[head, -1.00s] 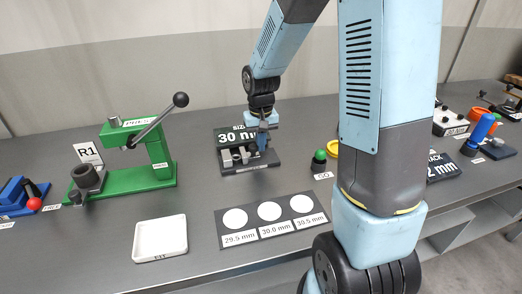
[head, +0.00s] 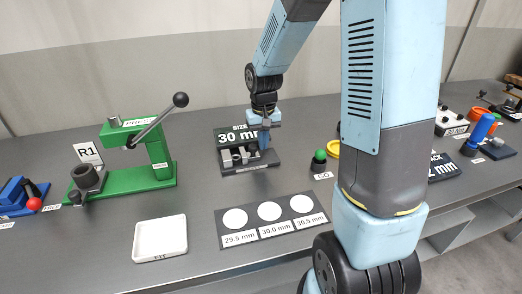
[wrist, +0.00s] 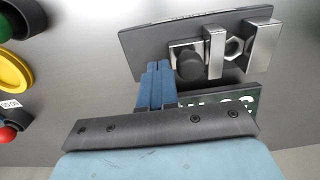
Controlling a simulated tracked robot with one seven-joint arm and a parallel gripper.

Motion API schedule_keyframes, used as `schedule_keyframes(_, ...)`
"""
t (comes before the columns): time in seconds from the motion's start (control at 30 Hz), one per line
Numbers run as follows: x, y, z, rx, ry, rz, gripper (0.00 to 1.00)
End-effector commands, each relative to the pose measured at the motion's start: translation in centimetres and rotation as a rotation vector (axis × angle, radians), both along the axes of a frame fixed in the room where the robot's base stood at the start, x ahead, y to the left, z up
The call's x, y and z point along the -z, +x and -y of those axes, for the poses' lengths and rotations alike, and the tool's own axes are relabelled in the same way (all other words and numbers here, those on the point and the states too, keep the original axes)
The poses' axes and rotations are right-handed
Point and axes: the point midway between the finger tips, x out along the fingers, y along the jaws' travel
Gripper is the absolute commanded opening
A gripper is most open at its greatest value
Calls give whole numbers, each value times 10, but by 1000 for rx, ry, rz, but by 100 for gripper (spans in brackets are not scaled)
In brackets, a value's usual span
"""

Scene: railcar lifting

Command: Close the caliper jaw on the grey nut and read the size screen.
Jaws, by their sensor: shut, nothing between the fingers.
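The caliper (head: 250,169) is a dark plate on the bench with metal jaw blocks. In the wrist view the grey hex nut (wrist: 234,47) lies between the sliding jaw (wrist: 215,52) and the fixed jaw (wrist: 262,43). Both jaws are close to the nut; I cannot tell whether they touch it. A black knob (wrist: 189,66) stands on the slide beside the sliding jaw. The size screen (head: 236,135) reads "30 mm", partly hidden at its right end by my arm. My gripper (wrist: 156,68) is shut and empty, its blue fingers beside the knob, apart from it.
A card with three white discs (head: 270,212) marked 29.5, 30.0 and 30.5 mm lies in front of the caliper. A white tray (head: 159,237) and a green press (head: 125,180) are to the left. A green button (head: 319,156) stands right of the caliper.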

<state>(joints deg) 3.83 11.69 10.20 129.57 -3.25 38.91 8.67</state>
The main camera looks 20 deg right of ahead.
Motion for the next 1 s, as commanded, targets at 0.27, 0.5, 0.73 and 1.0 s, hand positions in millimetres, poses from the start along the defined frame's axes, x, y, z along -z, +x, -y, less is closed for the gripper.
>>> schedule_keyframes(0.27, -5, 0, 10, 1, 0, 0, 0)
schedule_keyframes(0.5, -19, 0, 10, 0, 0, 2, 0)
schedule_keyframes(0.73, -37, 0, 10, 0, -1, 1, 0)
schedule_keyframes(1.0, -59, 0, 10, 1, 0, 2, 0)
